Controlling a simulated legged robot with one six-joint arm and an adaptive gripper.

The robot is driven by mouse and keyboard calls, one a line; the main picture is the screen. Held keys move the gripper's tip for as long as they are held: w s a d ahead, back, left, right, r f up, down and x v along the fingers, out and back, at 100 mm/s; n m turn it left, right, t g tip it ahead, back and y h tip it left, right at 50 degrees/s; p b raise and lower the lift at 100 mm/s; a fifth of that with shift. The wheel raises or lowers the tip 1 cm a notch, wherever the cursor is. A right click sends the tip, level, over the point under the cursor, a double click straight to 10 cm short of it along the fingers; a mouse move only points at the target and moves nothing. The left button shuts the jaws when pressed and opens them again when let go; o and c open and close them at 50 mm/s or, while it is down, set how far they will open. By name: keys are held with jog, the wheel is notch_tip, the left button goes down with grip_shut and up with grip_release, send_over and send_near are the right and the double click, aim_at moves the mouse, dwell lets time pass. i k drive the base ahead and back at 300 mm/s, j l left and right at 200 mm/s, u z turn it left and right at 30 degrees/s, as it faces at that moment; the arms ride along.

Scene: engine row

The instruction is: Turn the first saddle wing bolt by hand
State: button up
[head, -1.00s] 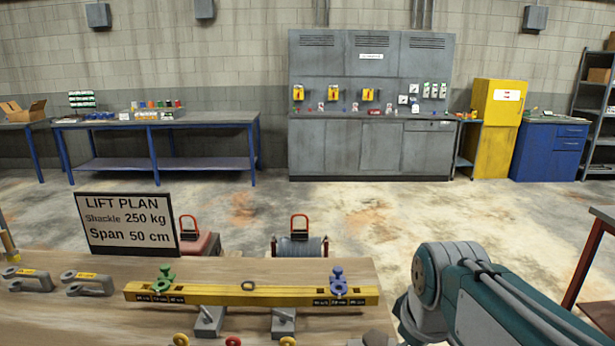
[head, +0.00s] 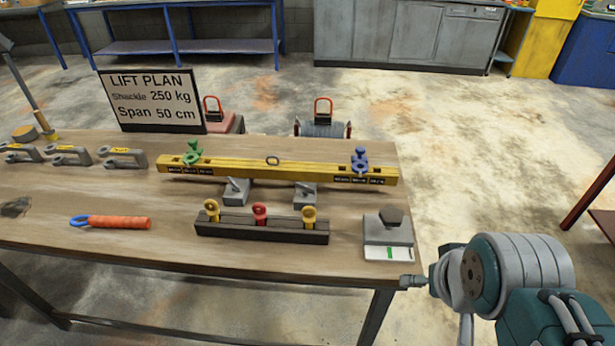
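A yellow spreader beam (head: 290,172) rests on two grey stands on the wooden bench. A green saddle (head: 192,155) sits near its left end and a blue saddle (head: 360,160) near its right end. Each has a knob-like top that may be its wing bolt; the detail is too small to tell. Nothing marks which saddle is first. My arm comes in at the lower right, beyond the bench's right edge. Its end, my gripper (head: 435,300), seems to show only in part, right of and nearer than the blue saddle, touching neither saddle. Its finger state is unclear.
A dark rack (head: 250,230) with yellow and red eye bolts stands before the beam. A grey block (head: 388,236) sits at the bench's right edge. An orange-handled tool (head: 118,222), several shackles (head: 68,156) and a lift plan sign (head: 150,98) are left.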

aim_at(306, 190)
jog(key=i+j, duration=0.1)
jog(key=j, duration=0.35)
jog(key=i+j, duration=0.1)
jog(key=j, duration=0.4)
jog(key=i+j, duration=0.1)
jog(key=j, duration=0.35)
jog(key=i+j, duration=0.1)
jog(key=j, duration=0.4)
jog(key=z, duration=0.05)
